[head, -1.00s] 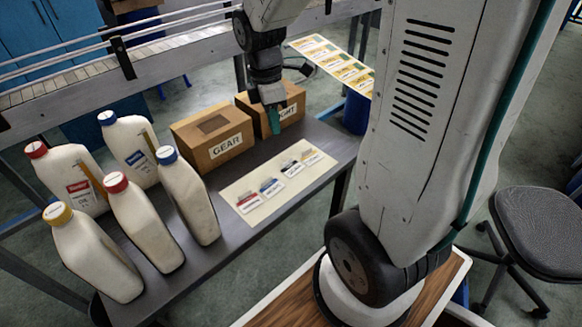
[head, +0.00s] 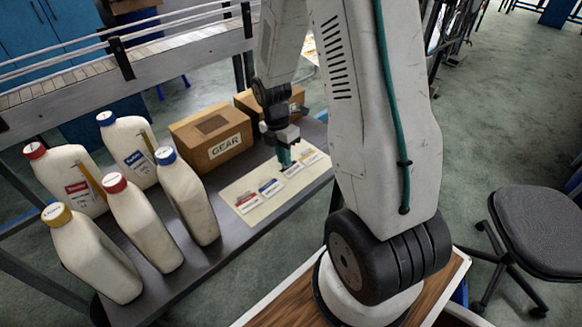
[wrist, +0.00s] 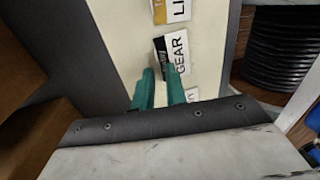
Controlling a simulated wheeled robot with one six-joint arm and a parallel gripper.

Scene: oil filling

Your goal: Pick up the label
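The labels lie in a row on a pale cream sheet (head: 240,187) on the dark table. In the head view these are a red label (head: 248,202), a blue label (head: 270,187), a dark label (head: 292,170) and a yellow label (head: 310,157). My gripper (head: 284,157) is above the sheet near the dark label. In the wrist view its green fingers (wrist: 160,90) are apart with nothing visible between them. The GEAR label (wrist: 176,54) lies just beyond the fingertips. A label ending in view as "LI" (wrist: 178,10) lies farther up. Another label (wrist: 191,95) is partly hidden by a finger.
Several white bottles (head: 137,225) with coloured caps stand on the table's left. A cardboard box marked GEAR (head: 211,140) stands behind the sheet; a second box (head: 246,100) is partly hidden by my arm. A black stool (head: 540,222) is at right.

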